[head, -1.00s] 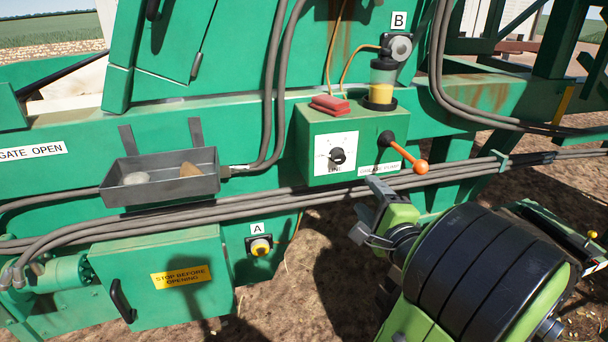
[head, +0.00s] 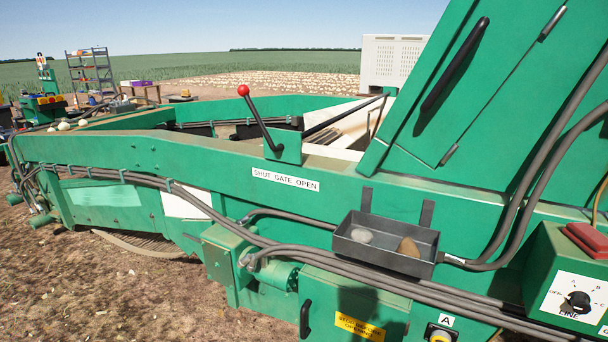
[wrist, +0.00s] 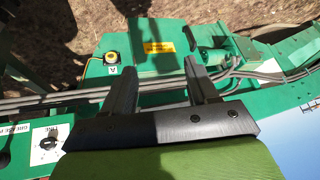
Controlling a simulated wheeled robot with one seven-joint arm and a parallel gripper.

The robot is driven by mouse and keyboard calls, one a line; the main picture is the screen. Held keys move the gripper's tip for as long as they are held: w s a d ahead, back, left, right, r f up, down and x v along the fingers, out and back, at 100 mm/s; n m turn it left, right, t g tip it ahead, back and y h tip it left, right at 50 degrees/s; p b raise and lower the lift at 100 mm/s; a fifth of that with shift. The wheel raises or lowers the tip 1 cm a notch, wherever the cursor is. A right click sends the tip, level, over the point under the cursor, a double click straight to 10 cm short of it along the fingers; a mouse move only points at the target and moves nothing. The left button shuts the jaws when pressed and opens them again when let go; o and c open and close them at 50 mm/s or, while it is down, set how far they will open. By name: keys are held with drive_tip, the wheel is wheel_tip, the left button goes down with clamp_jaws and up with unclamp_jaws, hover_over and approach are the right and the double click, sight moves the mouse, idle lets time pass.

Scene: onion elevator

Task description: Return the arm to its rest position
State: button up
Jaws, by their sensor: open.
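My gripper (wrist: 159,68) shows in the wrist view with its two dark fingers spread apart and nothing between them. Beyond the fingers is the green cabinet (wrist: 150,62) with its yellow label, seen upside down. The fingers appear clear of the machine, though the exact gap cannot be told. My arm and gripper are outside the head view now, so the arm's whole pose is hidden.
The green machine fills the head view, with a red-balled gate lever (head: 259,118), a grey tray (head: 385,252) holding two lumps, hoses, and a control box (head: 570,275) with a LINE knob (head: 579,299). Button A (wrist: 111,57) shows in the wrist view. Bare soil (head: 90,280) lies at front left.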

drive_tip(key=s+r, duration=0.1)
drive_tip(key=s+n, duration=0.1)
drive_tip(key=s, duration=0.1)
drive_tip(key=s+r+n+p, duration=0.1)
drive_tip(key=shift+s+a+r+g, duration=0.2)
drive_tip(key=shift+a+r+g, duration=0.05)
drive_tip(key=shift+r+g, duration=0.1)
idle(0.5)
